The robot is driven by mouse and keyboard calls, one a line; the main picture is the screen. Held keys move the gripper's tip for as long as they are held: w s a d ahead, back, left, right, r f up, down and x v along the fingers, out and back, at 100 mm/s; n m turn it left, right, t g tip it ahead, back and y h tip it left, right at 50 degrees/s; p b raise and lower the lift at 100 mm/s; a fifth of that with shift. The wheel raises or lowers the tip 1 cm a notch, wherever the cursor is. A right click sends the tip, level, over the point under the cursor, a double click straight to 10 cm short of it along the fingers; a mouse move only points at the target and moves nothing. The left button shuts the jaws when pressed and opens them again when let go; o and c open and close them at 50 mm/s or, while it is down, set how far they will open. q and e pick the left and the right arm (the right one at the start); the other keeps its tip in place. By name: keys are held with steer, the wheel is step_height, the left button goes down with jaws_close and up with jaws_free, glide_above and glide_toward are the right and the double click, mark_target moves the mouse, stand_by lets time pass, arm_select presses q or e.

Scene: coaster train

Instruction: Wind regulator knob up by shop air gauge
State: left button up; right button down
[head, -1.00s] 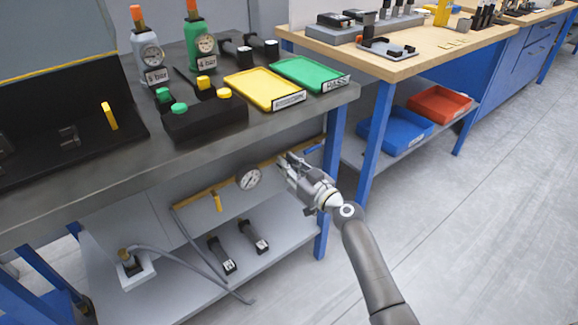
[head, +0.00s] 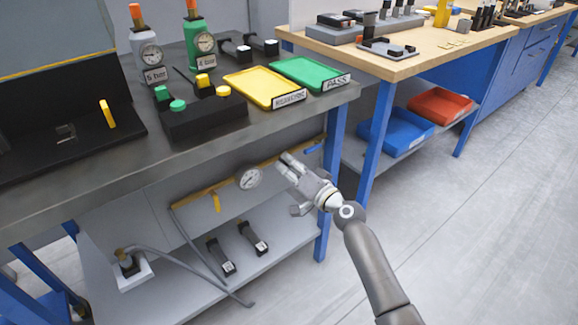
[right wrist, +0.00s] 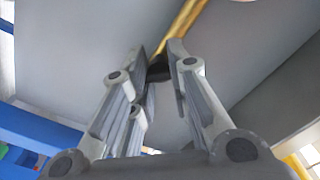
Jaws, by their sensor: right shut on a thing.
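The round shop air gauge (head: 249,178) has a pale dial and sits on the brass-coloured air pipe (head: 196,193) under the grey bench. My right gripper (head: 287,167) is just right of the gauge, below the bench edge. In the right wrist view, its two fingers (right wrist: 158,52) close on a small dark knob (right wrist: 159,72) at the pipe's end. The fingers hide the knob in the head view. I take it to be the regulator knob. My left gripper is not in view.
A yellow-handled lever (head: 216,201) hangs from the pipe left of the gauge. The bench's blue leg (head: 331,180) stands close behind my right gripper. The lower shelf (head: 190,285) holds two dark cylinders (head: 238,248) and a hose. Open floor lies to the right.

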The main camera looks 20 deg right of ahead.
steer(key=m, duration=0.3)
steer(key=shift+m, duration=0.4)
steer(key=shift+m+p, duration=0.3)
steer(key=shift+m, duration=1.1)
steer(key=m+p, duration=0.1)
steer(key=m, duration=0.3)
arm_select(q)
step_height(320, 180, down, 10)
steer(key=p, duration=0.1)
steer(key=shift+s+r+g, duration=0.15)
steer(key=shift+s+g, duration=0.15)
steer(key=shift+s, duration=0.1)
arm_select(e)
steer(key=shift+f+m, duration=0.1)
steer(key=shift+m, duration=1.1)
